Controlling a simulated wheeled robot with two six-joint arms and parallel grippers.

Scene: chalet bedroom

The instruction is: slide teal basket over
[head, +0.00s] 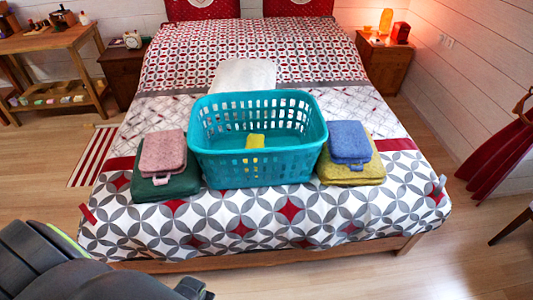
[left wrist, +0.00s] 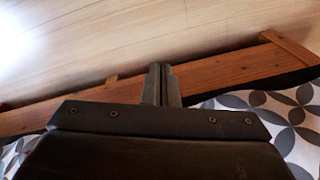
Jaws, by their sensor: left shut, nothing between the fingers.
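The teal basket (head: 270,167) stands upright on the bed near its foot end, in the middle of the head view. It has slotted walls, and a yellow item (head: 254,141) shows inside it. My left arm comes in at the bottom left of the head view, low and in front of the bed, well apart from the basket. In the left wrist view my left gripper (left wrist: 162,72) is shut and empty, with its fingers over the bed's wooden edge. The basket is not in the wrist view. My right gripper is in neither view.
A pink folded towel (head: 163,153) on a green one (head: 166,187) lies left of the basket. A blue one (head: 349,142) on a yellow one (head: 352,173) lies right of it. A white cloth (head: 245,74) lies behind. The patterned bed front (head: 265,221) is clear.

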